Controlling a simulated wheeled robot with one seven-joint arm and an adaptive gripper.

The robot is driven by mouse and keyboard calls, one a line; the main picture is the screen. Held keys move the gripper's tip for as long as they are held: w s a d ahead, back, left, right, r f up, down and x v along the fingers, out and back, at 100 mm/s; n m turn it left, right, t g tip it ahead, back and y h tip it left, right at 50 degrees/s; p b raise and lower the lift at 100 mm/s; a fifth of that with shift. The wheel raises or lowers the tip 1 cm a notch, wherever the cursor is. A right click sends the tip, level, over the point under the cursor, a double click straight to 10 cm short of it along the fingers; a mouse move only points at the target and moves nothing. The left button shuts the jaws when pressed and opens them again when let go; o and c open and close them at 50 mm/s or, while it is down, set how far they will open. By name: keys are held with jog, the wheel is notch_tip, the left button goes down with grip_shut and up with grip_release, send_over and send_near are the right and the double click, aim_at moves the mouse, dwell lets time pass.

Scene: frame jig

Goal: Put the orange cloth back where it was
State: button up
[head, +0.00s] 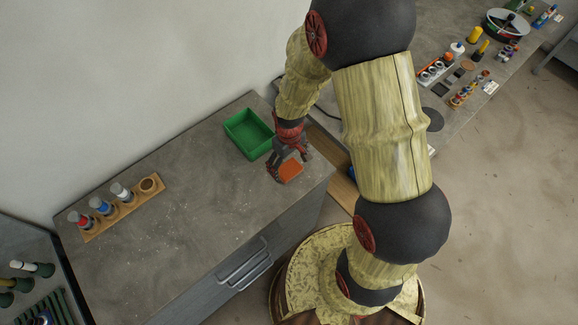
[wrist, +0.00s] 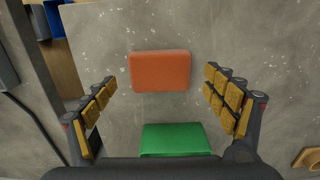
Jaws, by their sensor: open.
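The orange cloth (head: 291,171), a small folded block shape, lies on the grey counter (head: 215,200) near its right end. It also shows in the wrist view (wrist: 160,71), flat on the counter. My gripper (head: 284,171) is open above and beside the cloth. In the wrist view its fingers (wrist: 165,95) stand wide apart, one to each side of the cloth, with nothing between them touching. In the head view the gripper partly covers the cloth's left side.
A green tray (head: 249,134) stands just behind the cloth; its edge shows in the wrist view (wrist: 175,139). A wooden rack (head: 124,209) with several bottles is at the counter's left. A second bench (head: 450,60) with many small items is at upper right.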

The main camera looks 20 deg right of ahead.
notch_tip(320, 180, up, 9)
jog(key=p, duration=0.1)
notch_tip(320, 180, up, 16)
jog(key=m+t, duration=0.2)
jog(key=t, duration=0.1)
send_over(289, 168)
jog(key=s, duration=0.4)
jog(key=s+r+m+t, duration=0.1)
jog(key=s+r+t, duration=0.1)
jog(key=s+r, duration=0.8)
jog(key=shift+r+m+t, duration=0.3)
jog(key=shift+r, duration=0.5)
notch_tip(289, 168, down, 6)
jog(key=b, duration=0.5)
jog(key=shift+b, duration=0.4)
jog(key=shift+r, duration=0.15)
jog(key=shift+c, duration=0.4)
jog(key=shift+a, duration=0.1)
jog(key=shift+c, duration=0.6)
